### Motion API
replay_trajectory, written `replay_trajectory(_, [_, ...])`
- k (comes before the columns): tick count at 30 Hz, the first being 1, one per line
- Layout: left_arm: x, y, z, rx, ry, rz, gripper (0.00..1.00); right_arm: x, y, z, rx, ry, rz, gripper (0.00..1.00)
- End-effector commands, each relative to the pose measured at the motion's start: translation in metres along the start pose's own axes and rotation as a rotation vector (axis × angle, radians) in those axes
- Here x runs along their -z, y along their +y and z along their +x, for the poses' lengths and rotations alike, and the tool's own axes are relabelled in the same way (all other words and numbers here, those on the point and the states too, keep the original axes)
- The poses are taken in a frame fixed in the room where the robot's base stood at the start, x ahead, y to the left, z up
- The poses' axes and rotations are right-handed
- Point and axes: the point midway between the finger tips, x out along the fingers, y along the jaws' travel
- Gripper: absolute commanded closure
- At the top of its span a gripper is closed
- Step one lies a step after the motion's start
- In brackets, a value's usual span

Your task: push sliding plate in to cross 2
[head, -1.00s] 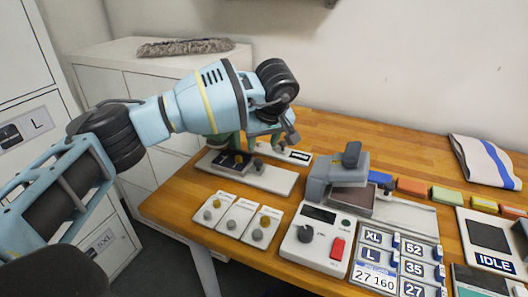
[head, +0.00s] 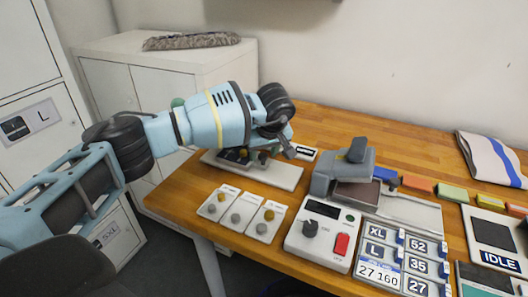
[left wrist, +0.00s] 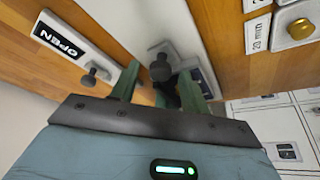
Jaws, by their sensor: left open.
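My left gripper (head: 256,153) points down over a white-based fixture (head: 284,176) at the back left of the bench. It is open. In the left wrist view its green fingers (left wrist: 162,90) stand either side of a dark round knob (left wrist: 160,68) on a pale plate; I cannot tell whether they touch it. A white panel reading OPEN (left wrist: 60,38) with a smaller knob lies beside it. A brown plate (head: 357,191) sits under the grey head of a press (head: 350,165). I cannot tell which plate is the sliding plate, and no cross mark is readable. My right gripper is out of view.
Several small knobbed panels (head: 240,214) lie in front of the fixture. A control box (head: 320,238) with a red switch and size tags (head: 390,255) stand right of them. Coloured blocks (head: 447,193) line the back. A white cabinet (head: 165,80) stands behind my left arm.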

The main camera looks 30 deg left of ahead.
Motion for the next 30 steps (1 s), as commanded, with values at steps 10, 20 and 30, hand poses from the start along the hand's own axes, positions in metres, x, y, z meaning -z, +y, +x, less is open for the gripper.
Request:
replay_trajectory(10, [0.000,0.000,0.000,0.000,0.000,0.001,0.92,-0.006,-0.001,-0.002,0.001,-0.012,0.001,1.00])
replay_trajectory(20, [0.004,-0.004,0.001,0.001,0.000,-0.001,1.00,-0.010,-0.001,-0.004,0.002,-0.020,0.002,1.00])
replay_trajectory(30, [0.033,-0.035,0.013,0.001,0.000,0.000,1.00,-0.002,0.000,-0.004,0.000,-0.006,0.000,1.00])
